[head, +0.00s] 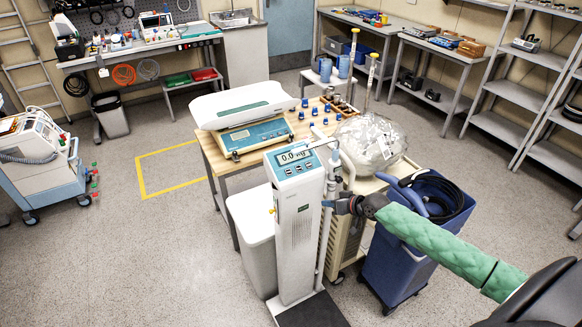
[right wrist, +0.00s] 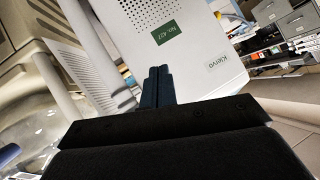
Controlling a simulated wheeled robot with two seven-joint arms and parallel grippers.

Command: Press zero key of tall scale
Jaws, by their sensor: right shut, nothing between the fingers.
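The tall scale (head: 298,240) stands upright in the front middle, a white column with a tilted teal-and-white head. Its display (head: 294,154) reads about 0.0, and a row of small dark keys (head: 302,168) lies below it. The key labels are too small to read. My right gripper (head: 329,203) is shut and empty, beside the column's right side and below the head. In the right wrist view its closed fingers (right wrist: 157,85) point at a white panel (right wrist: 190,60) with vent holes and a green label. Contact cannot be told. My left gripper is not in view.
A clear plastic-wrapped bundle (head: 372,142) and a blue bin (head: 400,250) stand close to the right arm. A white bin (head: 255,235) is left of the column.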

